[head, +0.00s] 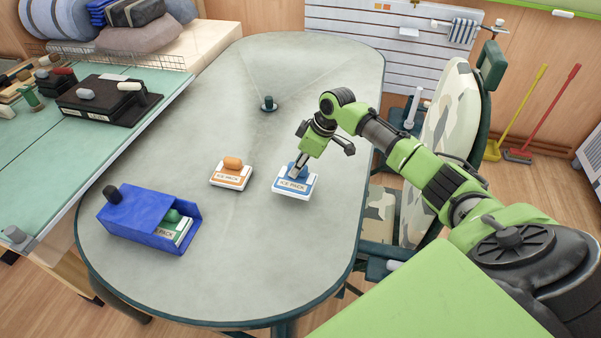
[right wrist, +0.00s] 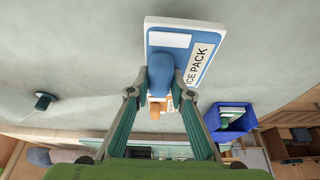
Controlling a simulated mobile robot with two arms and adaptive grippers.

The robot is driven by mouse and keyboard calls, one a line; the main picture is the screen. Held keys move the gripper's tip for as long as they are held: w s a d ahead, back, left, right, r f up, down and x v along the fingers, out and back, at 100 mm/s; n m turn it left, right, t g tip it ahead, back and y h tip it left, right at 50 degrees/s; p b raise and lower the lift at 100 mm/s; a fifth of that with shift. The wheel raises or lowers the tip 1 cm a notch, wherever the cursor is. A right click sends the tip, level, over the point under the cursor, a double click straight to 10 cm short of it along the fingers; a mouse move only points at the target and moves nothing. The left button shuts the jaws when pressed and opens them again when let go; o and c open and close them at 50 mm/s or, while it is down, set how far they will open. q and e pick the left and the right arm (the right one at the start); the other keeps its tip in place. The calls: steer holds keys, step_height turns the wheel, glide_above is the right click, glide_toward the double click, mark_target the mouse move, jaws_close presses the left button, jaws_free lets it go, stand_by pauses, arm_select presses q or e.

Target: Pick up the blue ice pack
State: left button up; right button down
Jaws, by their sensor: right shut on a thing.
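The blue ice pack (head: 291,186) is a white slab with a blue top, a blue knob and an "ICE PACK" label. It is at the middle of the grey table (head: 215,105). My right gripper (head: 299,171) comes down on it from above and is shut on its blue knob. In the right wrist view the fingers (right wrist: 161,92) close on both sides of the knob, and the blue ice pack's label side (right wrist: 190,45) shows beyond them. I cannot tell whether the pack touches the table or is slightly raised. My left gripper is not in view.
An orange ice pack (head: 230,176) lies just left of the blue one. An open blue crate (head: 145,213) holding a green ice pack (head: 181,228) is at the table's left front. A small dark knobbed piece (head: 268,104) stands farther back. A camouflage chair (head: 450,110) is at the right.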

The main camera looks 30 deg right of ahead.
mark_target(292, 180)
steer(key=a+r, duration=0.1)
steer(key=r, duration=0.1)
steer(key=s+a+r, duration=0.1)
steer(key=a+r, duration=0.1)
steer(key=shift+s, duration=0.1)
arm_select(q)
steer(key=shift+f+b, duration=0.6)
arm_select(e)
steer(key=s+a+r, duration=0.4)
steer(key=a, duration=0.4)
steer(key=shift+a+r, duration=0.2)
